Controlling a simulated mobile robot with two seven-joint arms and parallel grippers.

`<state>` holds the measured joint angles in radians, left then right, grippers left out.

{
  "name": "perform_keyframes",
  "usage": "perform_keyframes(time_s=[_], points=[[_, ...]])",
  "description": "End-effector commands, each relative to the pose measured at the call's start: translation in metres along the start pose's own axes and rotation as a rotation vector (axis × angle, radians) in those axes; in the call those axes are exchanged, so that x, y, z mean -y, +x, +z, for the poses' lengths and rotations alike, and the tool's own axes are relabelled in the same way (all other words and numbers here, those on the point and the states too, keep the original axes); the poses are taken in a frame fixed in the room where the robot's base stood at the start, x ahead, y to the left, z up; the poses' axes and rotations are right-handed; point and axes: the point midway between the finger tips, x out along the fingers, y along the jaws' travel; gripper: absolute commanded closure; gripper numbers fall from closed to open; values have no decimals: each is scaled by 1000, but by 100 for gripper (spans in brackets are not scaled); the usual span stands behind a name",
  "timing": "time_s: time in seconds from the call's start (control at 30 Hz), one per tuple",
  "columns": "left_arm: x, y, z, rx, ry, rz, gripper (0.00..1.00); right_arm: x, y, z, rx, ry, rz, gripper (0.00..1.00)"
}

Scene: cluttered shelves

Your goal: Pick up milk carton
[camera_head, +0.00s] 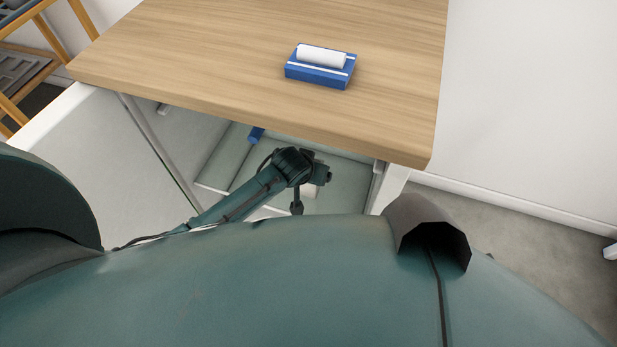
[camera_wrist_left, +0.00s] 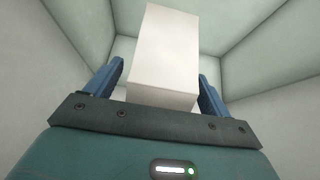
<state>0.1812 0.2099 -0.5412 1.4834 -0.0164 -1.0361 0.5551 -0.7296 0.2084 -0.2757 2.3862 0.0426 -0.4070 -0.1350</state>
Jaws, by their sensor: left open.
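A plain white carton (camera_wrist_left: 165,45), which I take to be the milk carton, stands between the two blue fingers of my left gripper (camera_wrist_left: 160,75) in the left wrist view. The gripper is open, with a finger on each side of the carton; a gap shows at the left finger, and contact at the right is unclear. In the head view my left arm reaches into the compartment under the wooden top, and the gripper is mostly hidden there. My right gripper is not in view.
The pale compartment walls (camera_wrist_left: 255,45) surround the gripper. The wooden top (camera_head: 200,45) overhangs the opening and carries a blue box (camera_head: 318,73) with a white roll (camera_head: 321,56). A white door (camera_head: 95,150) stands open at left. Shelves (camera_head: 35,55) stand at upper left.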

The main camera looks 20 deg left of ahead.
Motion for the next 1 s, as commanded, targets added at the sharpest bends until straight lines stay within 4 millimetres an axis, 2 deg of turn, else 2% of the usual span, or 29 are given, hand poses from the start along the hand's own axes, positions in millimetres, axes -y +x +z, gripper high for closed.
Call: perform_keyframes(time_s=[0.2,0.9,1.0], points=[[0,0,-1,-1,0,1,19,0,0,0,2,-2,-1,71],[0,0,0,-1,0,0,76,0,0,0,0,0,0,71],[0,-1,-2,-5,0,1,81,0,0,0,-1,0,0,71]])
